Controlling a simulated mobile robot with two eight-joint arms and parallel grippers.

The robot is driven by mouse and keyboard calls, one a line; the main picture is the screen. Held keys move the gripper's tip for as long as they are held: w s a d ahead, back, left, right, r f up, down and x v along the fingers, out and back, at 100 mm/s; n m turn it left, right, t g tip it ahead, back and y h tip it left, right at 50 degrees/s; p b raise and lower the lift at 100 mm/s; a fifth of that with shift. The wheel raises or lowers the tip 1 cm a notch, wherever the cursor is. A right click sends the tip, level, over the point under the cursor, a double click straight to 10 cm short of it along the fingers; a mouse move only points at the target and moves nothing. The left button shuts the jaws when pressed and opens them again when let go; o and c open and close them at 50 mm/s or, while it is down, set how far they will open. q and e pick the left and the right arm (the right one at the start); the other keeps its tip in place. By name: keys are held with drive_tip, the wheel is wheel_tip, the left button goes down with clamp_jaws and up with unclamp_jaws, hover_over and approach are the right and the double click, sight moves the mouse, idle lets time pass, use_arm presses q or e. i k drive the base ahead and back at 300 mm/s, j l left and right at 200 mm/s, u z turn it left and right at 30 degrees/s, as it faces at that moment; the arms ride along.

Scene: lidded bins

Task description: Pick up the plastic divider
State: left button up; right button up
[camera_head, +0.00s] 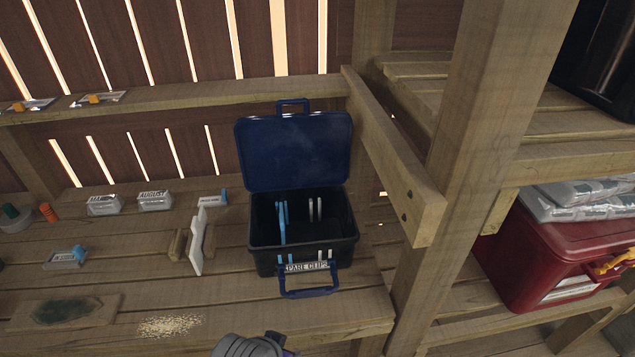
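A white flat panel (197,241), which looks like the plastic divider, stands on edge on the wooden bench, held between small wooden blocks (178,244). To its right is an open black bin (305,262) with its blue lid (294,150) raised behind it. Inside the bin are upright blue strips (282,222) at the left and pale strips at the right. A grey part of my arm shows at the bottom edge, apart from the divider and bin. I see no fingertips of either gripper.
Small labelled packs (155,201) lie at the back left. A wooden board with a dark green patch (68,311) and pale crumbs (169,326) are at the front. A wooden post (470,140) and red bin (550,262) are right.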

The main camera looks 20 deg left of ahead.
sight(200, 224)
drive_tip(key=j+u, duration=0.45)
drive_tip(key=j, duration=0.55)
drive_tip(key=i+l+u, duration=0.1)
drive_tip(key=u, duration=0.4)
drive_tip(key=l+u, duration=0.2)
drive_tip(key=u, duration=0.3)
